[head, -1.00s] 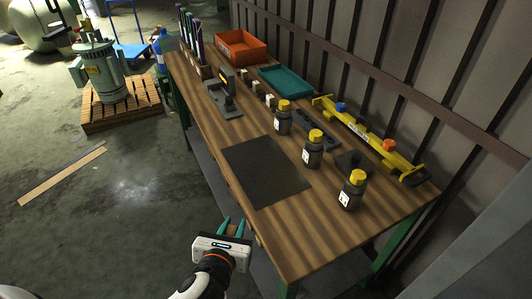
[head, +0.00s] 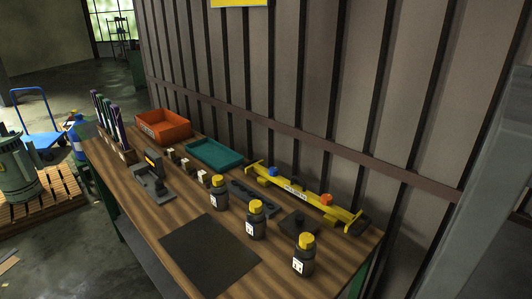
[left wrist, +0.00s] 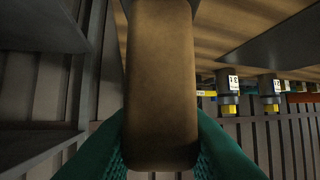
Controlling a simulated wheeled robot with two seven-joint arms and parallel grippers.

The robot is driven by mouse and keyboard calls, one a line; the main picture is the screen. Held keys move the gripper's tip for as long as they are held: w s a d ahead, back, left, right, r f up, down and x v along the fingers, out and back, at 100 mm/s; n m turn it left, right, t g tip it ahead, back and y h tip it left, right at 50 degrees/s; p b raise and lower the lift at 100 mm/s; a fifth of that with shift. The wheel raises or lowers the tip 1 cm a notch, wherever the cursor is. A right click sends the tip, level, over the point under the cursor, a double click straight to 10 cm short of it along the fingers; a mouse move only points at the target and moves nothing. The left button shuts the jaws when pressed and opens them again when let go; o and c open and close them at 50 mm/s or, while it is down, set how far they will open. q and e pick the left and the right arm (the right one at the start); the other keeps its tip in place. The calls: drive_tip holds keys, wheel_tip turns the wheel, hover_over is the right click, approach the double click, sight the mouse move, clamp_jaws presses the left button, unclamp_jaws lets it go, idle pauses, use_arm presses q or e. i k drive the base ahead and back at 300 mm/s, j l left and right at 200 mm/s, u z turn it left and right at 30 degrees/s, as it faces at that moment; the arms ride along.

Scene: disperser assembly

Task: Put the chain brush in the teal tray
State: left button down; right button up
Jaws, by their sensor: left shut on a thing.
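The teal tray (head: 214,155) lies toward the back of the workbench in the head view, right of the orange bin, and looks empty. In the left wrist view my left gripper (left wrist: 160,150) has its teal fingers closed on both sides of a brown, rounded block, which looks like the body of the chain brush (left wrist: 160,80). The block fills the middle of that view, and no bristles show. My left gripper is not in the head view now. My right gripper is in neither view.
An orange bin (head: 163,126) and a purple-and-green rack (head: 114,130) stand at the far left. Black bottles with yellow caps (head: 256,226), a grey stand (head: 150,180) and a yellow bar tool (head: 305,197) occupy the bench. A dark mat (head: 210,257) is bare at the front.

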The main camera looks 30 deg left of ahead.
sight(201, 152)
drive_tip(key=k+j+z, duration=0.15)
drive_tip(key=j, duration=0.3)
drive_tip(key=j+z, duration=0.15)
drive_tip(key=j, duration=0.25)
drive_tip(key=k+j+z, duration=0.15)
drive_tip(key=j, duration=0.3)
drive_tip(key=k+j+z, duration=0.2)
drive_tip(key=j, duration=0.2)
drive_tip(key=k+j+z, duration=0.15)
drive_tip(key=j, duration=0.2)
drive_tip(key=k+j+z, duration=0.15)
drive_tip(key=j, duration=0.2)
